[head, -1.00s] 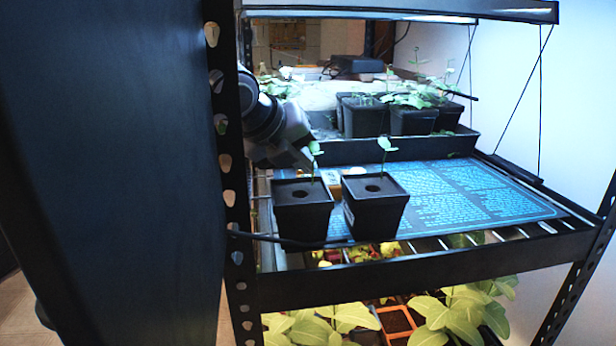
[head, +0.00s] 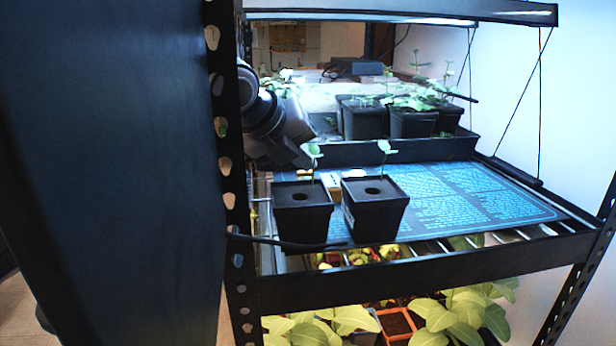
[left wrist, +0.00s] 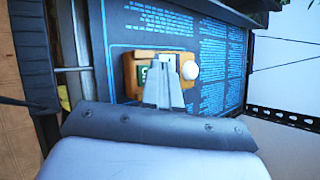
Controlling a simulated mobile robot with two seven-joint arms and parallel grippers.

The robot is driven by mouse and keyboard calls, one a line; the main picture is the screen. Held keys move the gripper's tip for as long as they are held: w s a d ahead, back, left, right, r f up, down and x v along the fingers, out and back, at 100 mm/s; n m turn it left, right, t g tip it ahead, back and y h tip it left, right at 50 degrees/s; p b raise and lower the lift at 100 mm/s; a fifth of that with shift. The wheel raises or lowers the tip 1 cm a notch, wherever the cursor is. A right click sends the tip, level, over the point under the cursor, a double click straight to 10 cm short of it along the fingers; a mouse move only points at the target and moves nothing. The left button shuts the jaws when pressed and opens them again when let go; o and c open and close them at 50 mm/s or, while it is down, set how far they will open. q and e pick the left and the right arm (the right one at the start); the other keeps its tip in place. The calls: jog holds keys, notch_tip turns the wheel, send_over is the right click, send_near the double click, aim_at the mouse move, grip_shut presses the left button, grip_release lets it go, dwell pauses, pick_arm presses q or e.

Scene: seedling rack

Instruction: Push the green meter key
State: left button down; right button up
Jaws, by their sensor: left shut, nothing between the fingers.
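The meter (left wrist: 131,66) is a small orange-brown box lying on the blue printed mat (left wrist: 215,60) in the left wrist view. A dark green patch, the green key (left wrist: 146,74), shows on its face just left of my fingers and is partly hidden by them. A white round knob (left wrist: 190,71) sits at its right. My left gripper (left wrist: 165,70) is shut and empty, its fingertips over the meter's face; I cannot tell whether they touch it. In the head view the meter (head: 334,182) is mostly hidden behind two black pots. My right gripper is not in view.
Two black seedling pots (head: 301,215) (head: 375,212) stand at the shelf's front, close before the meter. More potted seedlings (head: 412,120) stand at the back in a black tray. A rack post (head: 228,190) is at the left. The mat's right side is clear.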

aim_at(303, 181)
pick_arm(q)
notch_tip(303, 181, up, 6)
jog(key=p, duration=0.3)
dwell(0.4)
